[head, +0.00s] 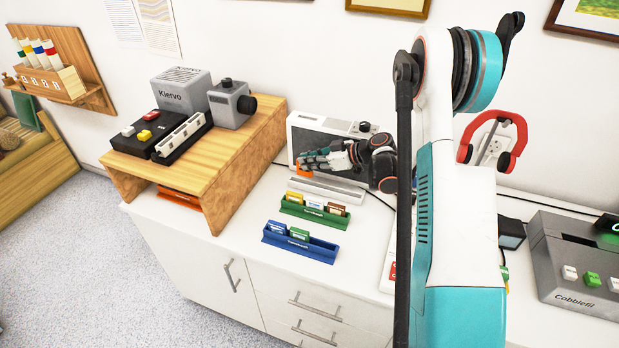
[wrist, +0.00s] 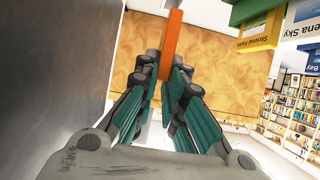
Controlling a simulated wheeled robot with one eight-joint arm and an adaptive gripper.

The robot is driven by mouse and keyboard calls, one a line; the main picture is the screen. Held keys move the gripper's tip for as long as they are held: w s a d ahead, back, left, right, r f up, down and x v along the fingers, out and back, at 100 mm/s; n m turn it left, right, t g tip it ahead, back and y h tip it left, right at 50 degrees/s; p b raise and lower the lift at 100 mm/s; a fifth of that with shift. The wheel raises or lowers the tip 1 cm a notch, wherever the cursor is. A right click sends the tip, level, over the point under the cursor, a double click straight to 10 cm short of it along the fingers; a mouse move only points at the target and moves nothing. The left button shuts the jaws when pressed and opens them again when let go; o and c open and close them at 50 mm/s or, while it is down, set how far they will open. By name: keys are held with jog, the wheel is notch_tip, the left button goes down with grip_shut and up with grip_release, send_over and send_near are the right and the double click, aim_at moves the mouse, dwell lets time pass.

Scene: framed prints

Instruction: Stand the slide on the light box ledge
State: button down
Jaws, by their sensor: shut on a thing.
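An orange slide (head: 304,171) is between the fingertips of my gripper (head: 312,161), in front of the light box (head: 302,124) at the back of the counter. In the wrist view the slide (wrist: 171,44) shows edge-on, with the fingers of my gripper (wrist: 168,72) closed on its near end. The light box has a grey screen, and its white ledge (head: 326,191) runs along its foot. The slide is close to the screen and near the ledge's left part. I cannot tell whether it touches the ledge. My gripper and forearm hide part of the screen.
A green rack (head: 306,217) and a blue rack (head: 299,246), both holding slides, stand in front of the ledge. A wooden riser (head: 240,150) carrying grey devices is close on the left. Red headphones (head: 495,140) and a grey machine (head: 575,262) are at right.

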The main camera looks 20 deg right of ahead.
aim_at(309, 172)
jog(key=shift+f+b, duration=0.75)
jog(key=shift+f, duration=1.8)
jog(key=shift+f, duration=0.1)
jog(key=c, duration=1.7)
grip_release()
jog(key=shift+r, duration=0.25)
jog(key=p+v, duration=0.3)
jog(key=v, duration=0.9)
jog(key=shift+f, duration=0.15)
